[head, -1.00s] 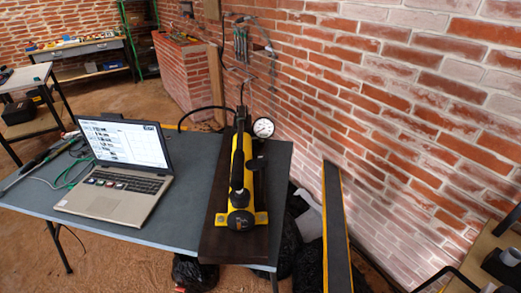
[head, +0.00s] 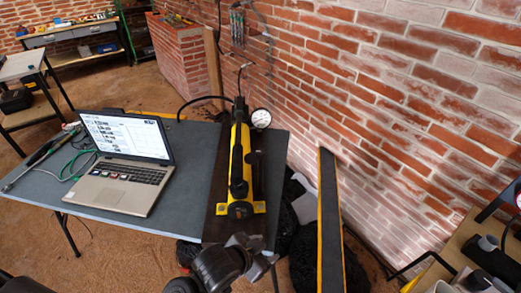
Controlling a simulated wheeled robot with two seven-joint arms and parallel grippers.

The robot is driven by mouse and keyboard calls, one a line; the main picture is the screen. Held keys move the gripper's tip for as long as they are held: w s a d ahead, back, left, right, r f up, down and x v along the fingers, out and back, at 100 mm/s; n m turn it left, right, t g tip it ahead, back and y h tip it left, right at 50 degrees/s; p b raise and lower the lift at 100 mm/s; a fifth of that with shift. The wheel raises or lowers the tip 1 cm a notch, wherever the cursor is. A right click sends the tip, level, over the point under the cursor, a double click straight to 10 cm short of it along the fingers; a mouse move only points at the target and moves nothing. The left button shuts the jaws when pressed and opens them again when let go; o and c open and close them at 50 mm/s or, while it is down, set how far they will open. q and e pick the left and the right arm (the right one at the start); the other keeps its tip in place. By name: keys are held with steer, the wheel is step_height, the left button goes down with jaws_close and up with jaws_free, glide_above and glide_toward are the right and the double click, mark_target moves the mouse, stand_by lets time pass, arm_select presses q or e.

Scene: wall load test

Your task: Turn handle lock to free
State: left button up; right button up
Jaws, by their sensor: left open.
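A yellow hand pump (head: 238,165) with a long black handle (head: 236,150) lies lengthwise on a dark board (head: 215,190) on the grey table. The handle lies along the pump's top. Its lock is too small to tell apart from the other black parts, so I cannot tell its position. A round white dial gauge (head: 261,118) stands beside the pump at its far end. My left gripper (head: 243,243) is low in the picture, in front of the pump's near end. It is open, and its fingers are hard to make out. My right gripper is not in view.
An open laptop (head: 125,165) and green cables (head: 77,167) are on the table (head: 180,200) left of the pump. A brick wall (head: 400,100) runs along the right. A yellow-edged dark plank (head: 330,220) and black bags (head: 300,215) are right of the table.

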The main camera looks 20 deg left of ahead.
arm_select(q)
steer(key=w+d+r+m+h, duration=0.2)
steer(key=d+r+m+h, duration=0.25)
steer(key=d, duration=0.45)
steer(key=w+d+r+m+h, duration=0.3)
steer(key=d+r+m, duration=0.25)
steer(key=d, duration=0.35)
steer(key=s+d+r+m+g+h, duration=0.2)
steer(key=s+d+r+m+g, duration=0.15)
steer(key=d+m, duration=0.4)
step_height(320, 180, up, 12)
steer(key=m+g+y, duration=0.5)
steer(key=m+y, duration=0.1)
steer(key=y, duration=0.8)
glide_above(261, 151)
steer(key=shift+n, duration=0.25)
step_height(261, 151, down, 10)
steer(key=shift+s+r+p, duration=0.1)
steer(key=shift+p, duration=1.15)
steer(key=shift+f, duration=0.6)
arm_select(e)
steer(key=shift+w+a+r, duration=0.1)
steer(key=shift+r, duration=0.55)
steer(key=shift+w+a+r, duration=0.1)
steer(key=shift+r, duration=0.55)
